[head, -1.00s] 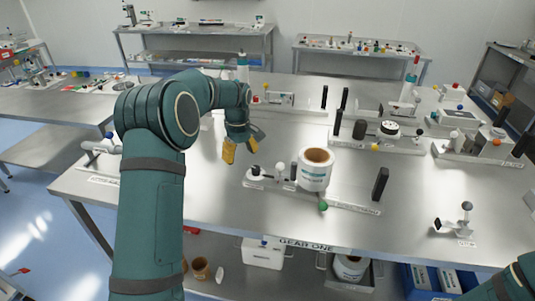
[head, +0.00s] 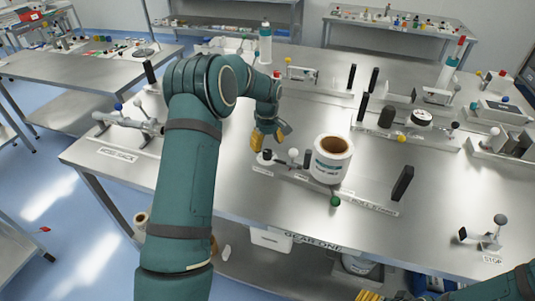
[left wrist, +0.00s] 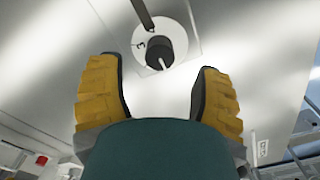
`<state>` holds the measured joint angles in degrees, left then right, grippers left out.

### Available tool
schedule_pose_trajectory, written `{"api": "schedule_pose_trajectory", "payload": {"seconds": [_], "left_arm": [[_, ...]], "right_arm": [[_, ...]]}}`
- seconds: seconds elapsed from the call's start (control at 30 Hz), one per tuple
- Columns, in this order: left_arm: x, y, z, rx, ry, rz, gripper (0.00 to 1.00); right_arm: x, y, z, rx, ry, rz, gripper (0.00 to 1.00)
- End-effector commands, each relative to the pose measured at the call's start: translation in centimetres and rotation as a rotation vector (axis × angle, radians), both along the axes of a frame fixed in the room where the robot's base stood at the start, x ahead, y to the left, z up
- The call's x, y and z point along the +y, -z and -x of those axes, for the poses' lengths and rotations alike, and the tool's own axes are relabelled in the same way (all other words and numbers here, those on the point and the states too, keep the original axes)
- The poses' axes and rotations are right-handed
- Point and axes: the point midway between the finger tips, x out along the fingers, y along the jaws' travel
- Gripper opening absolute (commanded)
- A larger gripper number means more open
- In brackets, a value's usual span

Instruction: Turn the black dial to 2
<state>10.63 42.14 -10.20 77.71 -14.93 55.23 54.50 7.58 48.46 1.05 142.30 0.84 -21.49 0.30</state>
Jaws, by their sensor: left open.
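The black dial (head: 266,156) sits at the left end of the low station that carries the white roll (head: 331,170). In the left wrist view the dial's black knob (left wrist: 159,52) stands on a round white face, with a figure that looks like a 3 beside it and a pale pointer line on the knob. My left gripper (head: 269,138) is open just above and behind the dial. In the wrist view its yellow fingers (left wrist: 155,92) are spread, with the knob beyond the tips, apart from them. Yellow ridges, probably my right gripper (head: 368,296), show at the bottom edge.
White and black knobs (head: 293,154) stand between the dial and the roll. A green ball (head: 335,201) is in front, and a black upright plate (head: 402,183) is to the right. A lever fixture (head: 130,125) is at the left. Bare metal tabletop (head: 225,190) lies front-left.

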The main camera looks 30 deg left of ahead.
Motion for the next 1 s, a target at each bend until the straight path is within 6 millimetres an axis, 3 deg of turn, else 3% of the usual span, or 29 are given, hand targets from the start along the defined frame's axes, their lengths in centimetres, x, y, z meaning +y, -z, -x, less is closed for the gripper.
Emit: {"api": "schedule_pose_trajectory", "payload": {"seconds": [0.1, 0.3, 0.7, 0.77, 0.9, 1.0], "left_arm": [[0.0, 2.2, 0.1, 0.003, 0.000, 0.001, 0.66], [0.0, 4.3, 0.0, 0.002, 0.001, 0.000, 0.66], [0.0, 4.9, 0.0, 0.000, 0.001, 0.000, 0.66], [0.0, 4.9, 0.0, 0.000, 0.001, 0.000, 0.50], [0.0, 4.9, 0.0, 0.000, 0.001, 0.000, 0.01], [0.0, 4.8, 0.0, 0.000, 0.001, 0.000, 0.00]], "right_arm": [[0.0, 0.1, 0.0, 0.000, 0.000, 0.000, 0.72], [0.0, 0.2, 0.0, 0.000, 0.000, 0.001, 0.72], [0.0, 0.2, 0.0, 0.000, 0.000, 0.000, 0.72], [0.0, 0.2, 0.0, 0.000, 0.000, 0.000, 0.72], [0.0, 0.2, 0.0, 0.000, 0.000, 0.000, 0.72], [0.0, 0.2, 0.0, 0.000, 0.000, 0.000, 0.72]]}}
